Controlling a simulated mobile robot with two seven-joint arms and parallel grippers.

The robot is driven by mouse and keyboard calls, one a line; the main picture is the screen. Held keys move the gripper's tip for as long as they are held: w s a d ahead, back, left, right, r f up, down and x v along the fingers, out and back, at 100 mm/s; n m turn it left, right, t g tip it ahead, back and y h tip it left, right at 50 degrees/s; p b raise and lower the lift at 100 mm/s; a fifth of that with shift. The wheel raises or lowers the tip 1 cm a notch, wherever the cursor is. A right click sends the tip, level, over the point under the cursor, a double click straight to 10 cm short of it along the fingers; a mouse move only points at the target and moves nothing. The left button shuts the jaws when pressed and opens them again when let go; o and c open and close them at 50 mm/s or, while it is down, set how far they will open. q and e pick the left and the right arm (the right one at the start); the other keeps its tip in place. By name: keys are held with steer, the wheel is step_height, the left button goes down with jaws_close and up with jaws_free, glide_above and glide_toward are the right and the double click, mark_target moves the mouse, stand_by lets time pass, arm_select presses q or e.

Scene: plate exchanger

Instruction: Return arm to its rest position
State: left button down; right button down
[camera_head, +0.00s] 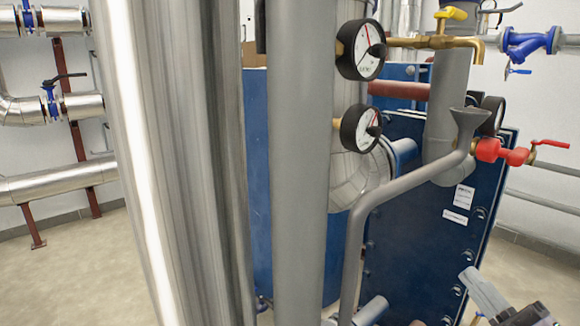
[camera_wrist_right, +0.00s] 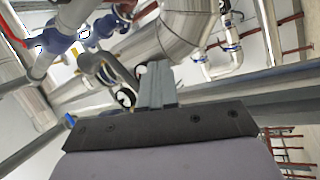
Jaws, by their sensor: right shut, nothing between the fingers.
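My right gripper (camera_head: 474,279) shows at the lower right of the head view, its pale grey fingers pointing up and left in front of the blue plate exchanger (camera_head: 415,225). In the right wrist view its fingers (camera_wrist_right: 156,78) are closed together with nothing between them. The dark gripper body fills the lower part of that view. Most of my right arm is outside the head view. My left gripper is in neither view.
A large shiny pipe (camera_head: 180,150) and a grey pipe (camera_head: 302,150) stand at centre left. Two gauges (camera_head: 361,50) (camera_head: 361,129), a brass tap (camera_head: 440,41), a red-handled valve (camera_head: 502,152) and a bent drain pipe (camera_head: 357,240) surround the exchanger. Bare floor (camera_head: 75,275) lies at left.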

step_height(320, 180, down, 14)
steer(key=s+a+m+g+h, duration=0.1)
steer(key=s+m+g+h, duration=0.3)
steer(key=m, duration=0.5)
steer(key=s+a+f+m+g+h+p, duration=0.1)
steer(key=s+a+f+m+g, duration=0.25)
steer(key=s+f, duration=0.35)
steer(key=s+a+f+m+g+p, duration=0.1)
steer(key=s+a+f+m+g, duration=0.3)
steer(key=f, duration=0.5)
step_height(320, 180, up, 14)
steer(key=n+t+p, duration=0.1)
steer(key=p, duration=1.4)
steer(key=shift+s+d+f, duration=0.2)
steer(key=shift+s+d, duration=0.15)
steer(key=shift+s, duration=0.05)
steer(key=shift+n, duration=0.25)
